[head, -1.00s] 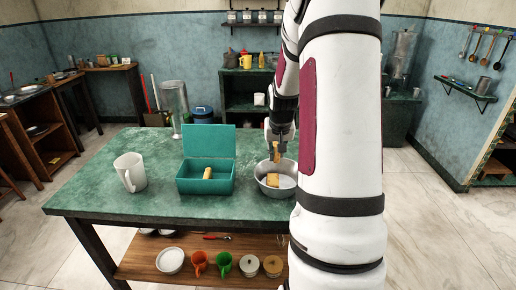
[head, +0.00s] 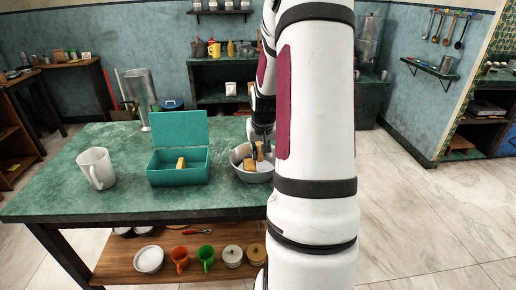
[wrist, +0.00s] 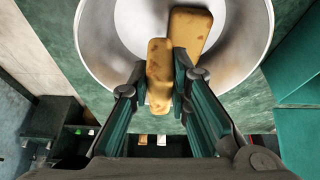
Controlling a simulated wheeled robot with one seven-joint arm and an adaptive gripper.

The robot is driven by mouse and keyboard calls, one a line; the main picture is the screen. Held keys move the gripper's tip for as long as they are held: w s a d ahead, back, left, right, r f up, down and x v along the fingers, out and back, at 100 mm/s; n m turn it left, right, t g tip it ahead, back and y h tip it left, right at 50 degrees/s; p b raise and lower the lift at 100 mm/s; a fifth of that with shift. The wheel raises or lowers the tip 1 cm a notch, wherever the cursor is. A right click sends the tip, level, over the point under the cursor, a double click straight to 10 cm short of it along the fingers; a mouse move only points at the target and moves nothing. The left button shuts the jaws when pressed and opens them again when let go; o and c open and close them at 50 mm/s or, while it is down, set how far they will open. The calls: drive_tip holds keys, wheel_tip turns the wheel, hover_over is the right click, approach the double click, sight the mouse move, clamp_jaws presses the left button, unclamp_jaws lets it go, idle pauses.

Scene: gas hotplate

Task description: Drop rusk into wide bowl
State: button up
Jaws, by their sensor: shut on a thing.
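The wide bowl (head: 238,172) is a grey metal bowl on the right of the green table; its rim also shows in the wrist view (wrist: 95,50). One golden-brown rusk (head: 249,165) lies in it, also seen in the wrist view (wrist: 189,28). My gripper (wrist: 160,88) is shut on a second rusk (wrist: 159,65), held upright at the bowl, beside the first. In the head view my gripper (head: 260,148) is partly hidden by my arm. A third rusk (head: 181,163) sits in the open teal box (head: 180,178) to the left.
The shelf below holds a white bowl (head: 149,260), orange and green mugs and lidded jars. The table front between mug and box is clear.

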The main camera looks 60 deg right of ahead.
drive_tip(key=o, duration=0.9)
drive_tip(key=shift+c, duration=0.2)
drive_tip(key=v, duration=1.2)
